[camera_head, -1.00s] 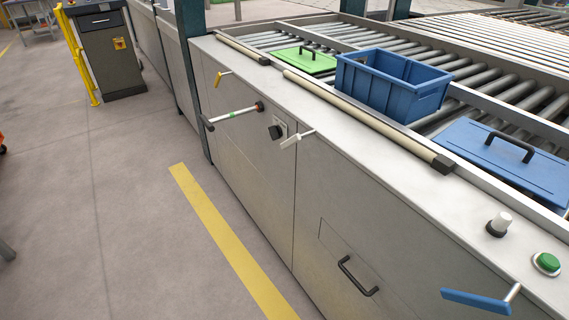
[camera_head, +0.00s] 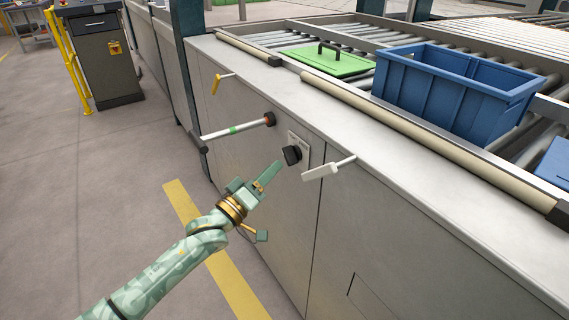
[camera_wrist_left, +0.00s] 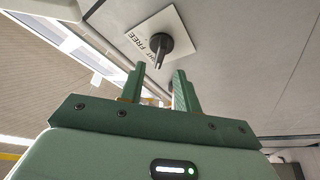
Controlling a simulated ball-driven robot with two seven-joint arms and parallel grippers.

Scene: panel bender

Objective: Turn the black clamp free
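The black clamp (camera_head: 292,155) is a dark knob on a white label plate on the grey machine front. In the left wrist view the clamp (camera_wrist_left: 160,46) stands out from its plate (camera_wrist_left: 150,32), on which the word FREE shows. My left gripper (camera_head: 272,172) is just left of and below the clamp in the head view. In the left wrist view its two fingers (camera_wrist_left: 157,88) are apart, with a gap between them and the clamp ahead of the gap. Nothing is between the fingers. My right gripper is not in view.
A bar with a green band (camera_head: 232,130) sticks out left of the clamp. A white-handled lever (camera_head: 322,171) is close on its right, and a yellow handle (camera_head: 217,84) is farther left. A blue crate (camera_head: 450,100) and green lid (camera_head: 328,62) are above on the rollers. The floor in front is clear.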

